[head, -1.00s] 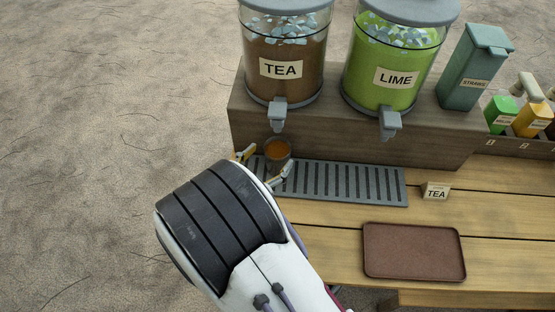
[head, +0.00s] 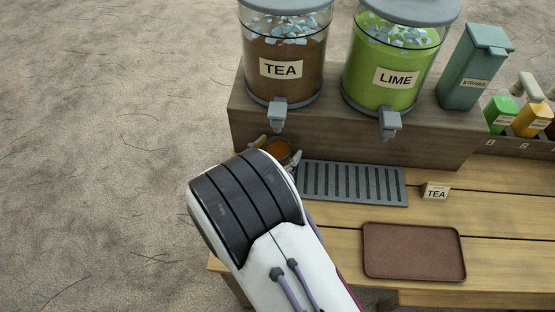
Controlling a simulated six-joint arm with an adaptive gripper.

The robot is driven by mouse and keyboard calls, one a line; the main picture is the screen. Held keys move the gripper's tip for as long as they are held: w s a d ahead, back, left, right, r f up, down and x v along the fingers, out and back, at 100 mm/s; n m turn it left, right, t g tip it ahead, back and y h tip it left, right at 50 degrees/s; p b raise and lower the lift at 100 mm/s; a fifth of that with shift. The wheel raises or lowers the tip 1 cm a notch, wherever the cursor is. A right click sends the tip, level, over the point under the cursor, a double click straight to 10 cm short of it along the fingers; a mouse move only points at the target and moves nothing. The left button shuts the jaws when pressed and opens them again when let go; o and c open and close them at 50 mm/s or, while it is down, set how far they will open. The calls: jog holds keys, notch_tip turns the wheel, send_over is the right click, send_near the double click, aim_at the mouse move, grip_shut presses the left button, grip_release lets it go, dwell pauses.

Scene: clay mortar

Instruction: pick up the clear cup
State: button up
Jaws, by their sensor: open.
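The clear cup (head: 277,149) holds brown liquid and stands under the tea dispenser's spout, at the left end of the grey slotted drip tray (head: 352,184). Only its upper part shows; my arm hides the rest. My gripper (head: 276,151) is open, with one finger to the left of the cup and one to its right. Whether the fingers touch the cup cannot be told.
The tea dispenser (head: 284,50) and lime dispenser (head: 397,60) stand on a wooden riser (head: 340,133) just behind the cup. A brown tray (head: 414,251) lies front right. A TEA card (head: 436,191) stands between it and a straw box (head: 474,68). Bare planks surround the tray.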

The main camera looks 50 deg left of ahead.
dwell(0.3)
grip_shut()
jog(key=shift+s+r, duration=0.1)
jog(key=shift+r, duration=0.15)
jog(key=shift+s+d+r, duration=0.1)
jog(key=shift+r, duration=0.75)
notch_tip(320, 180, up, 5)
jog(key=s+d, duration=1.4)
jog(key=shift+w, duration=0.1)
